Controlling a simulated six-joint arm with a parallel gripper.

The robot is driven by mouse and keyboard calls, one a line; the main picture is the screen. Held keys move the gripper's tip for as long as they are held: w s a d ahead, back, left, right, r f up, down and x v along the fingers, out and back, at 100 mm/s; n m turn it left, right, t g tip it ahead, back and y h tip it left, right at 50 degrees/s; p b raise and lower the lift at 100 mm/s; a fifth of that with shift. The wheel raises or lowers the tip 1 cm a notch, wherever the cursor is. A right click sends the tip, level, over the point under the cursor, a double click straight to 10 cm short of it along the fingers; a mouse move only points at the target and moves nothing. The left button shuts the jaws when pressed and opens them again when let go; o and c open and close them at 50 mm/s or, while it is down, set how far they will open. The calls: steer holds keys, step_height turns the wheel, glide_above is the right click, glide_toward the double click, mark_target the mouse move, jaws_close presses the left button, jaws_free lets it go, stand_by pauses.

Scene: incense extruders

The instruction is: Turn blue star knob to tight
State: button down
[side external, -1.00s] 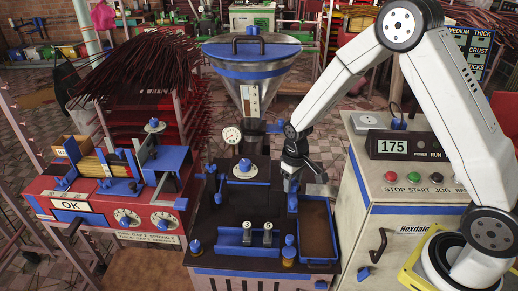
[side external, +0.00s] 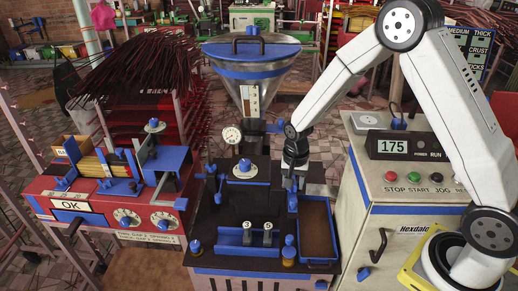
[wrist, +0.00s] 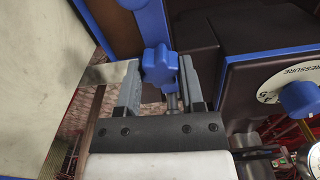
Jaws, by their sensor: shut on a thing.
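The blue star knob (wrist: 158,66) shows in the wrist view on a grey threaded shaft, between the two grey fingers of my gripper (wrist: 160,72). My gripper is shut on the knob, with one finger on each side of its lobes. In the side view my gripper (side external: 292,180) points down at the right side of the dark extruder (side external: 240,205), and the knob is mostly hidden there. I cannot tell from these frames how tight the knob is.
A blue-rimmed tray (side external: 333,235) lies just right of my gripper. A pressure dial with a blue knob (wrist: 299,98) is at the right in the wrist view. The control cabinet (side external: 400,205) with a 175 display stands right. A red machine (side external: 110,205) stands left.

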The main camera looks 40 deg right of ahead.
steer(key=shift+m, duration=1)
steer(key=shift+c, duration=1)
jaws_free()
steer(key=shift+r, duration=0.1)
steer(key=shift+r, duration=3.85)
steer(key=shift+s, duration=0.1)
